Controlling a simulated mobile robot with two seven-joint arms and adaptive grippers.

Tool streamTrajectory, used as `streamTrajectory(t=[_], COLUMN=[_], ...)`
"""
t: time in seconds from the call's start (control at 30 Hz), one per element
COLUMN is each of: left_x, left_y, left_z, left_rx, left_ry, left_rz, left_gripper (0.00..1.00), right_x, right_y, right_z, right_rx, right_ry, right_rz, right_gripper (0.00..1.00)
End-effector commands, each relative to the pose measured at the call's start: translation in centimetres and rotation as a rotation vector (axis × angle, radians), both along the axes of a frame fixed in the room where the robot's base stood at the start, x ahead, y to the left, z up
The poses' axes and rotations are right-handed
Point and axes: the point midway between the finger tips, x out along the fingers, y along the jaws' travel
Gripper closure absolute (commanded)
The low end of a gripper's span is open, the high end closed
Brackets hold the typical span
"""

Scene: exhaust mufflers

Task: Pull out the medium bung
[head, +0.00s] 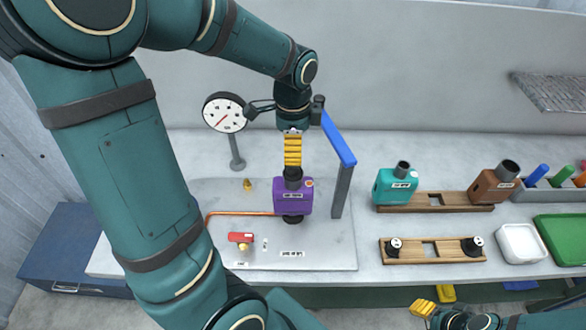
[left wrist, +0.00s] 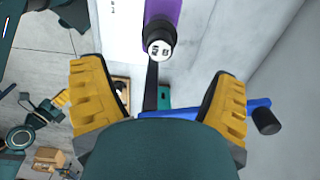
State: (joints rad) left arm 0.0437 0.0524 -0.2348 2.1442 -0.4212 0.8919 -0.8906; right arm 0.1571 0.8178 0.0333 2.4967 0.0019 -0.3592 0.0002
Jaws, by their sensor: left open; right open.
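A purple muffler (head: 293,197) stands on the grey test bench. A dark bung sits in its upper neck (head: 293,183); in the left wrist view the bung's round, labelled end (left wrist: 160,40) faces the camera next to the purple body (left wrist: 165,10). My left gripper (head: 292,158) is just above that neck. In the left wrist view, its two yellow fingers (left wrist: 158,80) are wide apart with nothing between them, and the bung lies beyond them. Its label is too small to read. My right gripper (head: 423,307) is open at the bottom edge, away from the muffler.
A pressure gauge (head: 225,113) and a blue-topped post (head: 341,165) flank the muffler. A wooden rack (head: 410,257) holds two black bungs around an empty middle slot. Teal (head: 395,186) and brown (head: 494,184) mufflers stand behind it. A red-handled valve (head: 241,238) is in front.

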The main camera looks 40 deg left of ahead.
Motion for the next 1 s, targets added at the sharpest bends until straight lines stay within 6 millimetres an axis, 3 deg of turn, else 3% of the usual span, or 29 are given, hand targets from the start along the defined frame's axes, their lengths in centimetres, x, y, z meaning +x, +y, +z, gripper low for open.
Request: streamTrajectory(t=[0.6, 1.0], left_x=[0.0, 0.0], left_y=[0.0, 0.0], left_z=[-7.6, -8.4], left_rx=[-0.001, 0.0], left_ry=[0.001, 0.0], left_rz=[-0.001, 0.0], left_gripper=[0.13, 0.13], right_x=[0.1, 0.1], right_y=[0.3, 0.3], right_z=[-6.8, -7.3], right_rx=[-0.011, -0.013], right_ry=[0.002, 0.002], right_rz=[-0.003, -0.003], right_gripper=[0.53, 0.53])
